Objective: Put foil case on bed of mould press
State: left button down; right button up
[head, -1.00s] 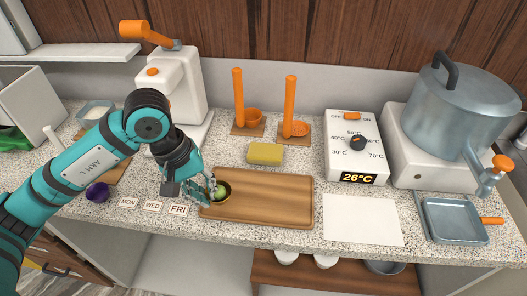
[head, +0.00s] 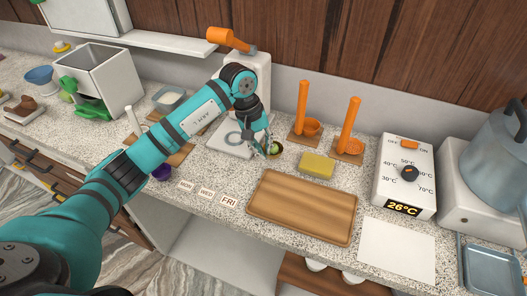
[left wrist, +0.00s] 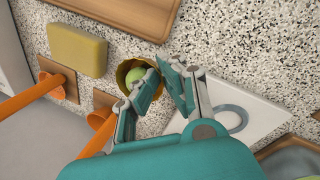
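The foil case (head: 276,150) is a small gold cup with a green ball (left wrist: 134,76) inside. My left gripper (head: 267,150) is at the case's left side, with its fingertips close together at the rim; in the left wrist view one finger (left wrist: 163,74) partly covers the case. It appears pinched by the rim, over the counter just right of the press base; its height is hard to tell. The mould press (head: 247,85) is white with an orange lever (head: 230,39). Its bed, a pale plate with a grey ring (head: 232,138), is left of the gripper, partly behind my arm.
A yellow sponge (head: 317,165) and orange-handled tools (head: 303,110) stand right of the case. The wooden tray (head: 300,205) is empty in front. Day cards (head: 228,200) and a purple item (head: 162,172) lie near the front edge. A temperature box (head: 404,175) is further right.

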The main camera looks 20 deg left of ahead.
aim_at(266, 163)
pick_arm(q)
jog(key=shift+w+a, duration=0.1)
jog(key=shift+w, duration=0.2)
notch_tip(266, 163, down, 3)
jog(key=shift+s+r+p, duration=0.1)
jog(key=shift+r+p, duration=0.05)
jog(key=shift+p, duration=0.75)
jog(key=shift+f, duration=0.4)
jog(key=shift+f, duration=0.15)
jog(key=c, duration=2)
grip_release()
jog(key=shift+b, duration=0.3)
jog(key=o, duration=0.5)
